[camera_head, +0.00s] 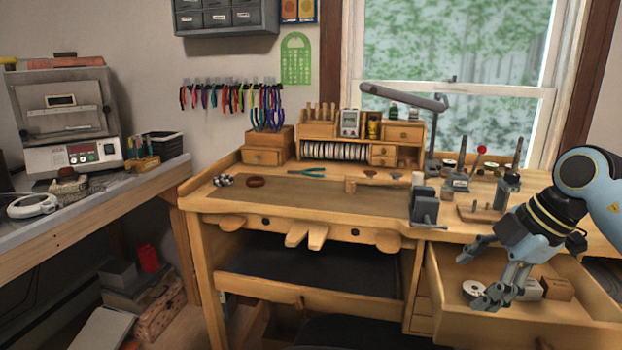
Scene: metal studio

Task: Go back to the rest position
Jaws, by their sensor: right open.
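My right gripper (474,276) is at the right, above the open drawer (489,323) of the wooden workbench (300,204). Its fingers are spread apart and point down and to the left, with nothing seen between them. Inside the drawer, a white roll (472,289) lies close to the lower fingers, and a small brown box (557,288) sits further right. A pale item beside the box is partly hidden by the fingers. I cannot tell whether the fingers touch anything in the drawer. My left gripper is not in view.
A small vise (424,206) stands on the bench left of my right arm. Pliers (307,172) and a hammer (375,184) lie on the bench top. A desk lamp (405,97) rises behind. A side counter (82,200) with a kiln (66,115) is at left. The bench's middle is mostly clear.

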